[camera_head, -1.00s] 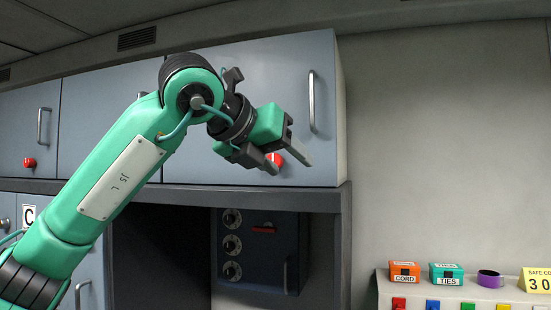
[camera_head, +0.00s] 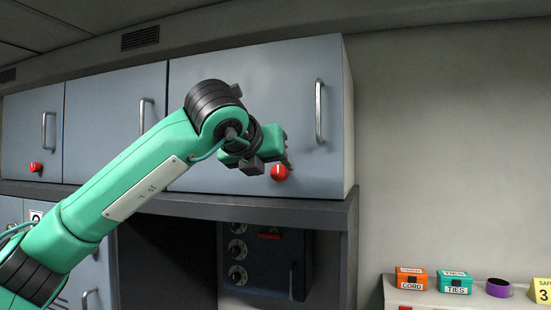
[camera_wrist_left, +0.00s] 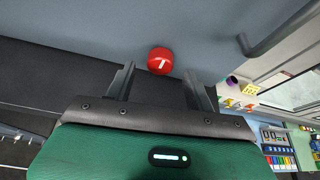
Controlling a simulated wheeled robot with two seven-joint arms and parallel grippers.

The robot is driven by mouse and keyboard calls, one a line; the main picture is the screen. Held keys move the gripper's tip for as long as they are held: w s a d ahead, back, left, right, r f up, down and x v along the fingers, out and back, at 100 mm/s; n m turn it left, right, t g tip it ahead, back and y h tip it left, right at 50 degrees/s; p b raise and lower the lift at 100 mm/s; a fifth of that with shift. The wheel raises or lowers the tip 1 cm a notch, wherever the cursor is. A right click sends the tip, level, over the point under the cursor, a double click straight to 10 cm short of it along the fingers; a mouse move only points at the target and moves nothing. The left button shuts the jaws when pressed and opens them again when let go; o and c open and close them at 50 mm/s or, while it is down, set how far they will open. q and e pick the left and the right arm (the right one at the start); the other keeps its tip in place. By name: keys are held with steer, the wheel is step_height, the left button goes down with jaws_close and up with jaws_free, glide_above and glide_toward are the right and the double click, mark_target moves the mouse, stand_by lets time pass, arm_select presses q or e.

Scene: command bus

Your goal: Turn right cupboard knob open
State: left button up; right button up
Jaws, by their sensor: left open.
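The right cupboard (camera_head: 235,70) is a blue-grey door, shut, with a vertical metal handle (camera_head: 319,110) near its right edge. Its red round knob (camera_head: 280,173) sits low on the door. My left gripper (camera_head: 276,165) is open at the knob's upper left in the head view. In the left wrist view the red knob (camera_wrist_left: 160,61) with a white mark lies just beyond and between the two open fingertips (camera_wrist_left: 158,82). I cannot tell whether the fingers touch it. My right gripper is in neither view.
Two more cupboard doors with handles are on the left, one with a red knob (camera_head: 36,167). A dark ledge (camera_head: 250,207) runs under the cupboards. An orange box (camera_head: 411,279), a teal box (camera_head: 454,283) and a purple mug (camera_head: 498,288) stand on a shelf at lower right.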

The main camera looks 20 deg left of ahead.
mark_target(280, 173)
arm_select(q)
steer(key=shift+p+x, duration=0.35)
steer(key=shift+x, duration=0.7)
steer(key=shift+w+f, duration=0.2)
steer(key=shift+w, duration=0.2)
steer(key=shift+c, duration=0.4)
